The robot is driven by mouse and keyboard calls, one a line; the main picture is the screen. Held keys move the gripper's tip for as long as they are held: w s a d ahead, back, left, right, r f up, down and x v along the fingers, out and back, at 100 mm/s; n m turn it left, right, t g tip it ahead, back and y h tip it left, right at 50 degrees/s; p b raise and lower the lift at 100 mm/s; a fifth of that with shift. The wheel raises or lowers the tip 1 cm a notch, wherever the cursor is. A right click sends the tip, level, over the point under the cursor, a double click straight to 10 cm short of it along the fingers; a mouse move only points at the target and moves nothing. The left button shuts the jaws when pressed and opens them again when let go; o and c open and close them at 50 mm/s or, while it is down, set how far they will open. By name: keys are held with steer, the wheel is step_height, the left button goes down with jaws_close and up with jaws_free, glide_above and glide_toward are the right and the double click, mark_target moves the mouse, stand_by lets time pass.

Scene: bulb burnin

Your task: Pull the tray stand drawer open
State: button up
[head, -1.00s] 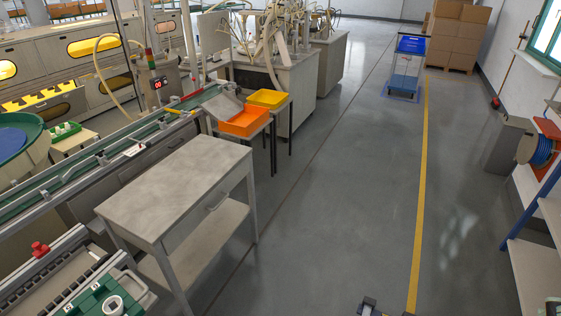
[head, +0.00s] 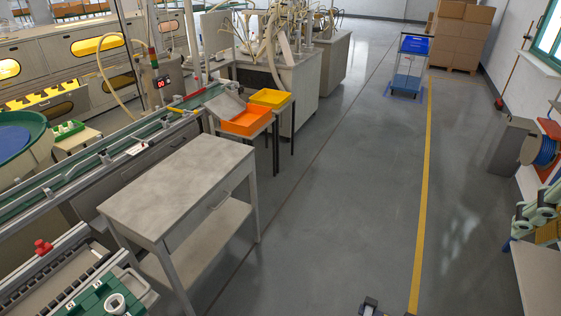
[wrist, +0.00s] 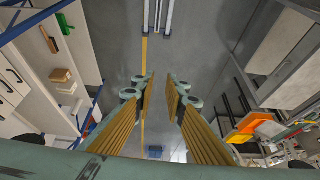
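The tray stand (head: 180,178) is a grey table with a lower shelf, left of centre in the head view. Its drawer looks shut, with a bar handle (head: 219,200) on the front facing the aisle. In the wrist view the stand (wrist: 286,62) is at the right. My gripper (head: 532,219) is at the right edge of the head view, across the aisle from the stand and far from the handle. In the wrist view my gripper (wrist: 161,94) is open, its two yellow-padded fingers apart with only floor showing between them.
An orange bin (head: 246,121) and a yellow bin (head: 270,97) sit on a small table behind the stand. A conveyor (head: 100,166) runs along its left. A shelf rack (wrist: 45,70) is on the other side of the aisle. The aisle floor (head: 340,190) is clear.

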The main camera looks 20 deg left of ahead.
steer(key=w+a+f+t+y, duration=0.1)
steer(key=w+a, duration=0.4)
steer(key=w, duration=0.6)
steer(key=w+a+f+m+t, duration=0.1)
steer(key=w+a, duration=0.3)
steer(key=w, duration=0.6)
steer(key=w+a+f+t+y, duration=0.15)
steer(key=w+a, duration=0.35)
steer(key=w, duration=0.6)
steer(key=w+a+f+t+y, duration=0.1)
steer(key=w+a+f, duration=0.45)
steer(key=a, duration=0.25)
steer(key=w+a+f+y, duration=0.2)
steer(key=w+a+f, duration=0.2)
steer(key=w+a, duration=0.3)
steer(key=w+a+f+t+y, duration=0.1)
steer(key=w+a+f, duration=0.4)
steer(key=a, duration=0.5)
steer(key=s+a+f+m+y+b, duration=0.15)
steer(key=a+f+y, duration=0.45)
steer(key=a+f, duration=1.5)
steer(key=s+a+f+m+g+y, duration=0.1)
steer(key=s+a+f, duration=0.4)
steer(key=s+f, duration=0.5)
steer(key=s+a+f+m+g+y, duration=0.1)
steer(key=s+a+f+y, duration=0.3)
steer(key=s+f, duration=0.6)
steer(key=shift+a+f+m+y, duration=0.35)
steer(key=shift+a+f, duration=0.35)
steer(key=shift+a, duration=0.4)
